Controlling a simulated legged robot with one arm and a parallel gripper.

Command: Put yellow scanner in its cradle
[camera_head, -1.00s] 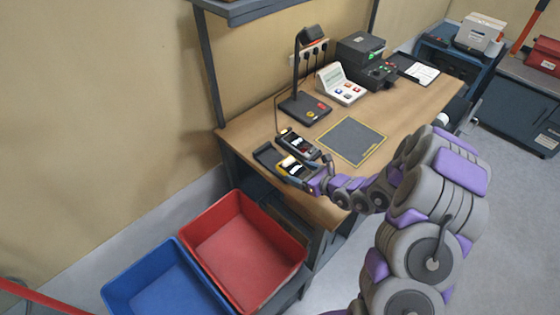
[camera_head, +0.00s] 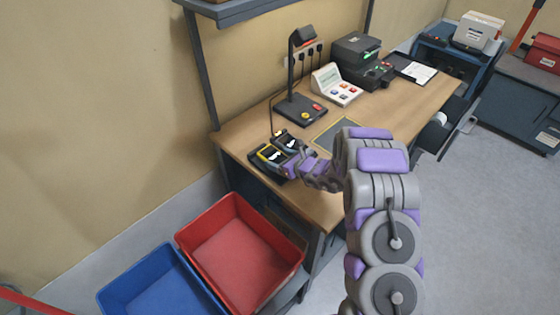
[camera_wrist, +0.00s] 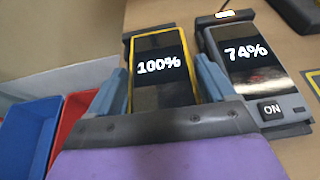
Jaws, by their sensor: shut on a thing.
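The yellow-framed scanner (camera_wrist: 160,66) shows "100%" on its dark screen in the wrist view. My gripper (camera_wrist: 161,84) is shut on it, with one blue-grey finger on each side. In the head view, the yellow scanner (camera_head: 267,153) lies over the left cradle (camera_head: 256,163) near the table's left end. In the wrist view, a dark edge of this cradle (camera_wrist: 150,31) shows behind the scanner's top. I cannot tell whether the scanner rests fully in it. My gripper (camera_head: 279,160) hides part of both.
A grey scanner (camera_wrist: 247,58) reading "74%" sits in the cradle to the right, close beside my right finger. A black lamp (camera_head: 299,105) stands behind. A yellow-edged mat (camera_head: 335,135) lies to the right. Red (camera_head: 240,250) and blue (camera_head: 165,285) bins stand below the table's left end.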

